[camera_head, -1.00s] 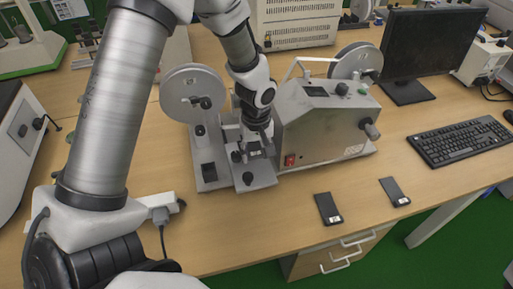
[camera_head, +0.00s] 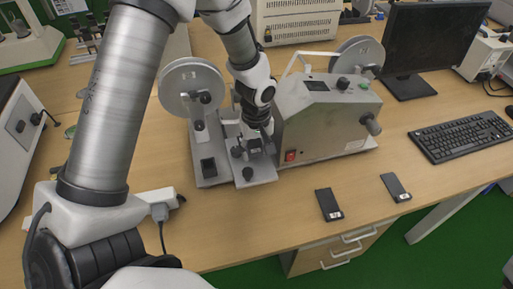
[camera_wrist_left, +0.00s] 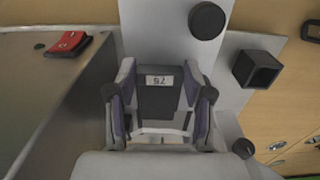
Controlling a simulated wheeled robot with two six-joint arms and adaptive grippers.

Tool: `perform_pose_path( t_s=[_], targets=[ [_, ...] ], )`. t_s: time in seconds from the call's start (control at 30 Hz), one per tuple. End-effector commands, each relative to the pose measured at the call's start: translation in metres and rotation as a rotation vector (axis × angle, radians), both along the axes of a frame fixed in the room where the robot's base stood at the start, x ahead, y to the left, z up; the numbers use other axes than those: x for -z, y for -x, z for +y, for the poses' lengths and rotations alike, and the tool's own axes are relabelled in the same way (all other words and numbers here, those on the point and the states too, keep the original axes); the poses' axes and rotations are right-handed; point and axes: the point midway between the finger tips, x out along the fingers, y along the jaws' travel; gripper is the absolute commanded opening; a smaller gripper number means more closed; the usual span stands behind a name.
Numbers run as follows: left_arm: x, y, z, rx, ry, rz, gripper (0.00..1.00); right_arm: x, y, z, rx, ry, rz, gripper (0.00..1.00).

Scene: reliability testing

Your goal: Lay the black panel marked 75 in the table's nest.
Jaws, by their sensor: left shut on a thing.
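My left gripper (camera_head: 257,143) is low over the grey metal table (camera_head: 262,174) at the front of the tester. In the left wrist view the gripper (camera_wrist_left: 160,118) is shut on the black panel marked 75 (camera_wrist_left: 157,103), one finger at each side. The white label is upside down in that view. The panel lies over the grey plate (camera_wrist_left: 155,38). The nest is hidden under the panel and fingers, so I cannot tell whether the panel touches it. My right gripper is not in view.
The tester's grey housing (camera_head: 322,120), with a red switch (camera_head: 290,156), stands close to the right of the gripper. A reel (camera_head: 192,88) stands to the left. Two other black panels, one nearer (camera_head: 327,203) and one farther right (camera_head: 394,186), lie on the bench.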

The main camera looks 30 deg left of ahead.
Motion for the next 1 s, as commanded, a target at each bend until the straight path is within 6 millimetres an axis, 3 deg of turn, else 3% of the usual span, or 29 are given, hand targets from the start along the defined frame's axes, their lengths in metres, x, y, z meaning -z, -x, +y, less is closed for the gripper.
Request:
perform_pose_path(
  t_s=[1.0],
  targets=[
    [0.017,0.000,0.000,0.000,0.000,0.000,0.22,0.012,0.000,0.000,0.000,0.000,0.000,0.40]
  ],
)
